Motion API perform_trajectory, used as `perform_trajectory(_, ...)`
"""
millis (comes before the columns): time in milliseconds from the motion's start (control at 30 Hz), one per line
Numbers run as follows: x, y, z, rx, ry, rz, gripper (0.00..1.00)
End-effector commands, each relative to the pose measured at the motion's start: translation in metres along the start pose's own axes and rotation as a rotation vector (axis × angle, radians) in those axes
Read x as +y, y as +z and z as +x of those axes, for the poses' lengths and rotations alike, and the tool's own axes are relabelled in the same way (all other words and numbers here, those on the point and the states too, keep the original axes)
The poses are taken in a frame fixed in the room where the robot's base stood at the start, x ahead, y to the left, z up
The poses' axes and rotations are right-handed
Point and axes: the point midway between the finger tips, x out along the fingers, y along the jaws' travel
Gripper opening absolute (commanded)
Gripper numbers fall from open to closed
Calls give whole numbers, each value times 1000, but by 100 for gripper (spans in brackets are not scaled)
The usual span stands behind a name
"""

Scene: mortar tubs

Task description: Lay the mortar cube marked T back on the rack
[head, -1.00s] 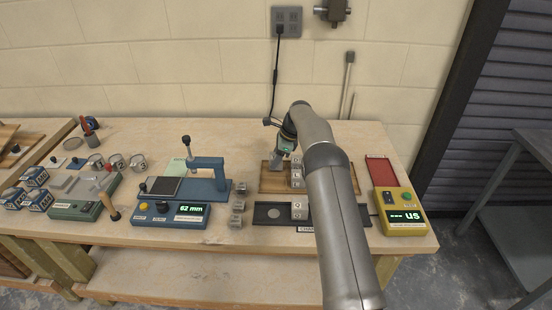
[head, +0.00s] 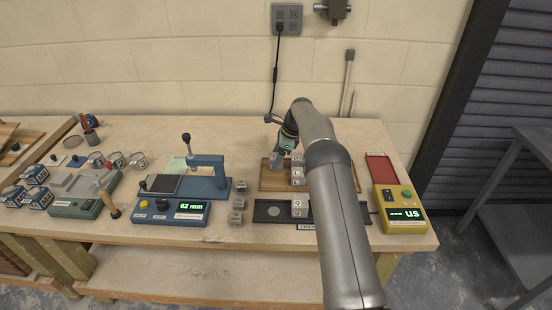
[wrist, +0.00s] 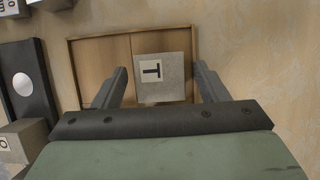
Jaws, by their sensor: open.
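The mortar cube marked T (wrist: 163,78) is grey with a white label. In the wrist view it sits over the wooden rack (wrist: 100,55), between my two fingers. My gripper (wrist: 162,80) is open, with a narrow gap beside the cube on each side. In the head view my gripper (head: 278,158) is low at the left part of the rack (head: 268,184). The T mark cannot be read there. My arm covers part of the rack's right side.
A blue gauge (head: 180,210) and a yellow meter (head: 403,214) flank the area.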

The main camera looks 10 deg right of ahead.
Motion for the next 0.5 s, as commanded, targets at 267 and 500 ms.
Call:
perform_trajectory(267, -1, -1, -61, 1, -6, 0, 67)
perform_trajectory(500, -1, -1, -99, 1, -3, 0, 67)
